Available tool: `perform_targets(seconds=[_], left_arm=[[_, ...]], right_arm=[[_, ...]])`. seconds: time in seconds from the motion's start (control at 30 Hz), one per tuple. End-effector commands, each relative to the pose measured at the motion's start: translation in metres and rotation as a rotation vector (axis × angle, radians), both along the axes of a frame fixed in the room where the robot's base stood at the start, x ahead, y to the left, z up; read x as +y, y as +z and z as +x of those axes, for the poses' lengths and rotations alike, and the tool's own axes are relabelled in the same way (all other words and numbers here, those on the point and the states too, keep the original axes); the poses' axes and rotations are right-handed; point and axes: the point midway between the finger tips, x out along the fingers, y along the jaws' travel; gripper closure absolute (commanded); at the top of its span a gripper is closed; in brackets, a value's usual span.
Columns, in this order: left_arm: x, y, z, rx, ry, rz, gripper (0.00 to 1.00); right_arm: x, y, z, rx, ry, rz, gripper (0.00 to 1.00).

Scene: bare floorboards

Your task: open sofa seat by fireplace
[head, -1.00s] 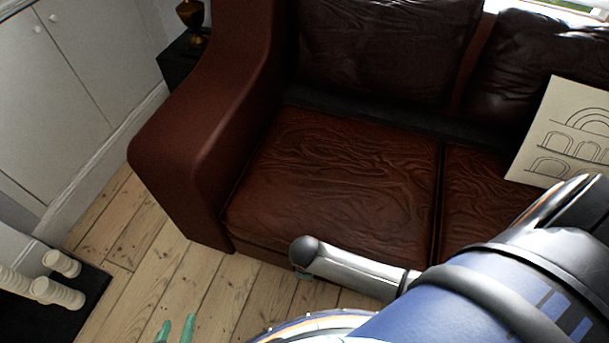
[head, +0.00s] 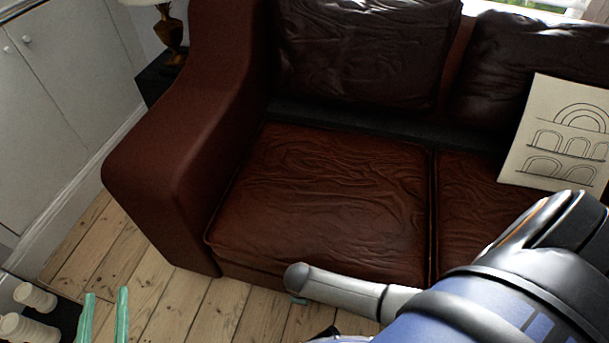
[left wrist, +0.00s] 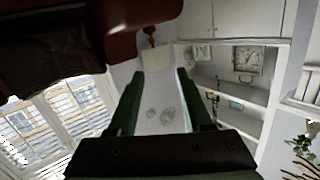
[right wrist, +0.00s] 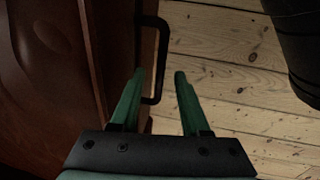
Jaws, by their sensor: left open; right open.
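The dark red-brown leather sofa fills the middle of the head view, and its left seat cushion (head: 330,195) lies flat beside the thick armrest. In the right wrist view a black bar handle (right wrist: 163,50) stands out from the sofa front (right wrist: 50,60). My right gripper (right wrist: 159,80) is open there, with the handle's bar between its fingers in the picture; contact cannot be told. In the head view my own arm hides most of it. My left gripper (head: 105,300) is open and empty at the lower left, over the floor; its fingers also show in the left wrist view (left wrist: 161,85).
White candles (head: 35,297) stand on a black hearth at the lower left. A cream card with arch drawings (head: 560,130) leans on the right seat. A lamp (head: 170,35) stands on a dark side table behind the armrest. Bare floorboards (head: 150,290) lie before the sofa.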

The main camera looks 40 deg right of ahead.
Motion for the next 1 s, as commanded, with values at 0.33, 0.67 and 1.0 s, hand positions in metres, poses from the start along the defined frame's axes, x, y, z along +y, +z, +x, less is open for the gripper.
perform_targets(seconds=[0.33,0.67,1.0], left_arm=[[-0.002,0.048,0.004,-0.198,-0.022,-0.002,0.50],[-0.002,0.053,0.004,-0.218,-0.024,0.000,0.50],[-0.002,0.053,0.004,-0.216,-0.023,-0.001,0.50]], right_arm=[[-0.002,-0.015,0.002,-0.001,0.000,0.001,0.54],[-0.002,-0.015,0.002,0.001,0.000,0.001,0.54],[-0.002,-0.015,0.002,0.000,0.000,0.000,0.89]])
